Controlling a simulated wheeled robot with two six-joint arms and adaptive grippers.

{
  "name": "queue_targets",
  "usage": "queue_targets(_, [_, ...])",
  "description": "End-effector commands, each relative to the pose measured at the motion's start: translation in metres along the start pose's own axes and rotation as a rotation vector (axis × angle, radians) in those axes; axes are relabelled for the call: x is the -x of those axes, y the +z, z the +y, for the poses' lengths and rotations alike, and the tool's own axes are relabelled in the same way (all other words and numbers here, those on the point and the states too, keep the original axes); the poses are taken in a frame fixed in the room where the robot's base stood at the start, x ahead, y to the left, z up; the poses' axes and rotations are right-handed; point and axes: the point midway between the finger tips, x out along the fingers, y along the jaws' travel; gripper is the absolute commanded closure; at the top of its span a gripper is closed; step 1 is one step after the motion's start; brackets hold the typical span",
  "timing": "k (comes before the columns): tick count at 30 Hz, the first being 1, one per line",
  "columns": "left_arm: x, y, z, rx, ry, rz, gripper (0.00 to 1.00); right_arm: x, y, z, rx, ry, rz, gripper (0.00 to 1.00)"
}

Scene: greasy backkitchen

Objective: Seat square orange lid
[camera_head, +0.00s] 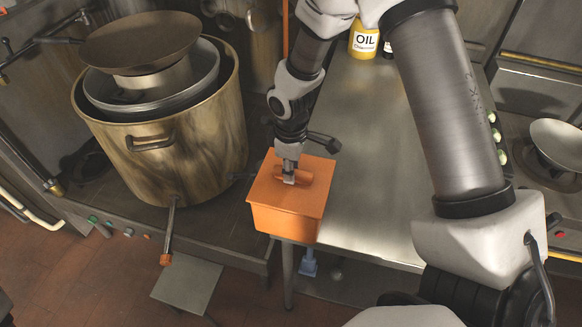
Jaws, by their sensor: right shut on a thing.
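A square orange lid (269,195) lies over the top of an orange container (284,223) at the left front edge of the steel counter. The lid looks roughly level on the container; I cannot tell whether its rim is fully down. My right gripper (289,178) points down from above and is shut on the raised handle (304,174) in the middle of the lid. The fingertips hide part of the handle. My left gripper is not in view.
The steel counter (365,185) is mostly clear right of the container. A yellow oil container (364,40) stands at its back. A large brass-coloured pot (185,165) with stacked pans stands on the left. A wok (558,142) sits far right.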

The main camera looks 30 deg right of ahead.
Motion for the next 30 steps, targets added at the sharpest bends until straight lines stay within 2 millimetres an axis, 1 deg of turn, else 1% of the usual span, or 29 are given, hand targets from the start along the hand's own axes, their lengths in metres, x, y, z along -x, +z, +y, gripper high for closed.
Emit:
queue_targets(7, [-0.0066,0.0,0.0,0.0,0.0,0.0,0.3,-0.0101,0.0,-0.0001,0.0,0.0,-0.001,1.0])
queue_targets(10, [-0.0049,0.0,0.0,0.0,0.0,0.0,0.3,-0.008,-0.0001,0.0,0.0,0.0,0.0,1.0])
queue_targets(11, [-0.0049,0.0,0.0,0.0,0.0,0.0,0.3,-0.008,-0.0001,0.0,0.0,0.0,0.0,0.66])
queue_targets(12, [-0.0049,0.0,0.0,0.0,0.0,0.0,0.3,-0.008,-0.0001,0.0,0.0,0.0,0.0,0.51])
queue_targets(13, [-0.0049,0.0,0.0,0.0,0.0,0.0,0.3,-0.008,-0.0001,0.0001,0.0,0.0,0.0,0.47])
queue_targets(19, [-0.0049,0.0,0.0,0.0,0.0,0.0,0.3,-0.0079,-0.0001,0.0001,0.0,0.0,0.0,0.47])
queue_targets(20, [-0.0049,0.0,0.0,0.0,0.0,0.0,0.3,-0.008,-0.0001,0.0,0.0,0.0,0.0,0.4])
queue_targets(21, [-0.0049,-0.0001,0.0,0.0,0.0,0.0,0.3,-0.008,-0.0001,0.0,0.0,0.0,0.0,0.3])
queue_targets(30, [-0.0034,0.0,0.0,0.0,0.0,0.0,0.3,-0.0064,-0.0001,0.0001,0.0,0.0,0.0,0.3])
